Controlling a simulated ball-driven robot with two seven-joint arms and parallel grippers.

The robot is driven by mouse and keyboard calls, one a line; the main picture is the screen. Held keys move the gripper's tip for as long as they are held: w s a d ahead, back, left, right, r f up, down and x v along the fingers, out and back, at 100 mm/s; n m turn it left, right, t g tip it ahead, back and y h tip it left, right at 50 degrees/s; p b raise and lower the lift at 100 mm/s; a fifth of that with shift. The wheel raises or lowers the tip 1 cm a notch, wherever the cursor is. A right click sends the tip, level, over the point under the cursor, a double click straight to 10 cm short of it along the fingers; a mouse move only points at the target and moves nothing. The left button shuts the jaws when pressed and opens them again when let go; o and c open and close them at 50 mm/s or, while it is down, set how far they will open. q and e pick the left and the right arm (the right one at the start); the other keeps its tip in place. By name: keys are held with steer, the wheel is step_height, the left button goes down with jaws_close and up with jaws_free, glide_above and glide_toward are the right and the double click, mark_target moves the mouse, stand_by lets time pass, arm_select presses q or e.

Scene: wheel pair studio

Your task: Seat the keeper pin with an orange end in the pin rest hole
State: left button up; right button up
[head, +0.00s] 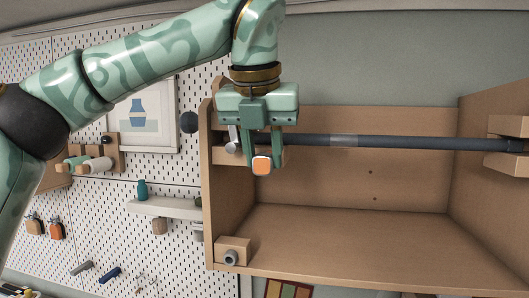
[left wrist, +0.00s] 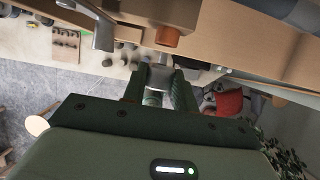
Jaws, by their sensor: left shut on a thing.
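My left gripper (head: 263,160) is shut on the keeper pin, whose orange end (head: 261,166) faces the head camera between the fingertips. The pin is held in front of the dark bar, near the case's left wall. A small wooden block (head: 221,245) low on the left has a grey round fitting (head: 231,257); I cannot tell if this is the pin rest hole. My right gripper is not in view.
A dark horizontal bar (head: 410,143) spans the open wooden case (head: 330,225), with wooden brackets (head: 508,125) at the right. A metal lever-like piece (head: 232,138) hangs beside the gripper. A pegboard with a shelf (head: 165,207) stands left. The case's lower interior is clear.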

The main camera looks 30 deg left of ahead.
arm_select(q)
steer(key=shift+s, duration=0.2)
steer(key=shift+s+d, duration=0.1)
steer(key=shift+s, duration=0.2)
steer(key=shift+s+d+b, duration=0.2)
steer(key=shift+s+b, duration=0.15)
steer(key=shift+s, duration=0.35)
steer(key=shift+w, duration=0.15)
stand_by(0.4)
steer(key=o, duration=0.5)
steer(key=c, duration=0.4)
